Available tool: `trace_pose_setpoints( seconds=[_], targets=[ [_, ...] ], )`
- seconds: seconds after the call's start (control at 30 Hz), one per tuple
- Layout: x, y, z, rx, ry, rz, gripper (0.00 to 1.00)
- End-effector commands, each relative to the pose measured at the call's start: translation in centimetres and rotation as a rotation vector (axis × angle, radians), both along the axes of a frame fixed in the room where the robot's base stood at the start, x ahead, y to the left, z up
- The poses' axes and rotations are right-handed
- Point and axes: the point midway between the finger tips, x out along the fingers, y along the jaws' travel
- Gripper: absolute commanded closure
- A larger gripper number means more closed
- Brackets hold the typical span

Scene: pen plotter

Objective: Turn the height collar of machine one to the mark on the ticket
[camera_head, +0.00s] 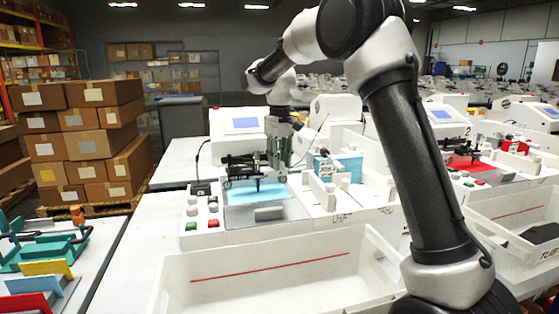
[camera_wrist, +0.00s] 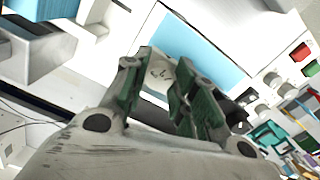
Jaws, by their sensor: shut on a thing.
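Machine one is the nearer white pen plotter (camera_head: 238,124) with a small blue screen. Its pen (camera_head: 258,184) points down over a light blue sheet (camera_head: 245,196); the sheet also shows in the wrist view (camera_wrist: 203,48). My gripper (camera_head: 277,160) is at the plotter's pen carriage, from above. In the wrist view my two green-padded fingers (camera_wrist: 158,82) are shut on a pale part with dark marks (camera_wrist: 161,75), which appears to be the height collar. The fingers cover part of it, and its setting cannot be read. I cannot make out the ticket.
A white bin with a red line (camera_head: 270,267) stands in front of machine one. Buttons and knobs (camera_head: 192,212) sit left of the sheet. A second plotter with a red sheet (camera_head: 470,163) stands to the right. Teal fixtures (camera_head: 50,247) are at the far left.

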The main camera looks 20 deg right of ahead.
Motion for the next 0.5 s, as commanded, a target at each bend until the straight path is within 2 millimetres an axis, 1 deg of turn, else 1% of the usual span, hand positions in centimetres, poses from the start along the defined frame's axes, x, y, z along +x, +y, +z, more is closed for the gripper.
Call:
trace_pose_setpoints(
  seconds=[0.5],
  targets=[
    [0.06, -0.10, 0.05, 0.000, -0.001, 0.478, 0.96]
  ],
)
